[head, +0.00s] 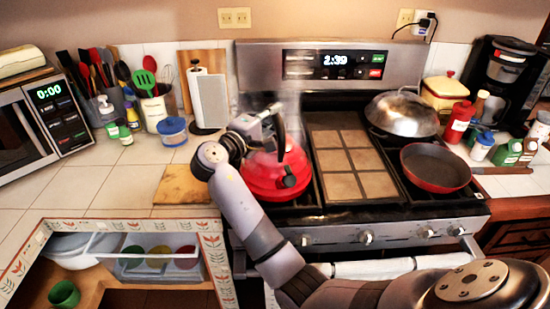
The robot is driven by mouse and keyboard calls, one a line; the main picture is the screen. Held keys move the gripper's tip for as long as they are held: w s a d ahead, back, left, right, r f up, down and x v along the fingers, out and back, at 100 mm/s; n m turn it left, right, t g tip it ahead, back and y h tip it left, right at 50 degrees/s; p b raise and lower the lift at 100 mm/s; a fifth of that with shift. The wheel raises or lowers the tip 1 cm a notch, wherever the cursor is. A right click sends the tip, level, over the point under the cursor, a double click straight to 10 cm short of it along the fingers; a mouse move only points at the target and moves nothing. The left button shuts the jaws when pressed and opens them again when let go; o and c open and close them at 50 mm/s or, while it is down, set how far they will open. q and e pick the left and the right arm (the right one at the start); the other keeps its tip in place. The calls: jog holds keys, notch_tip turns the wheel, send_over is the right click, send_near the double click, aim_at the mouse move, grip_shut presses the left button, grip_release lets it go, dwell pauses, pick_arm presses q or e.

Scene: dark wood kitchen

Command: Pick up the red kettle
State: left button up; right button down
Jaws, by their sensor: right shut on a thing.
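The red kettle (262,181) is on the left side of the stove, at the left burner. It has a black handle arching over its top and a dark round spout cap facing front right. My right arm reaches in from the lower right, and my right gripper (270,122) is at the top of the kettle, shut on its handle. The wrist and fingers partly hide the kettle's lid and left side. I cannot tell whether the kettle is lifted off the burner. My left gripper is not in view.
A brown tiled griddle (353,165) lies mid-stove, beside a red pan (436,167) and a steel domed lid (402,113). A wooden board (185,185) lies left of the kettle. Bottles and a coffee maker (497,75) stand at right.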

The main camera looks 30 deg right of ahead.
jog(key=shift+d, duration=0.1)
jog(key=shift+r, duration=0.25)
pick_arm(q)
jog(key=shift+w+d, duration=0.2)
pick_arm(e)
jog(key=shift+d, duration=0.1)
jog(key=shift+w+r, duration=0.1)
jog(key=shift+r, duration=0.05)
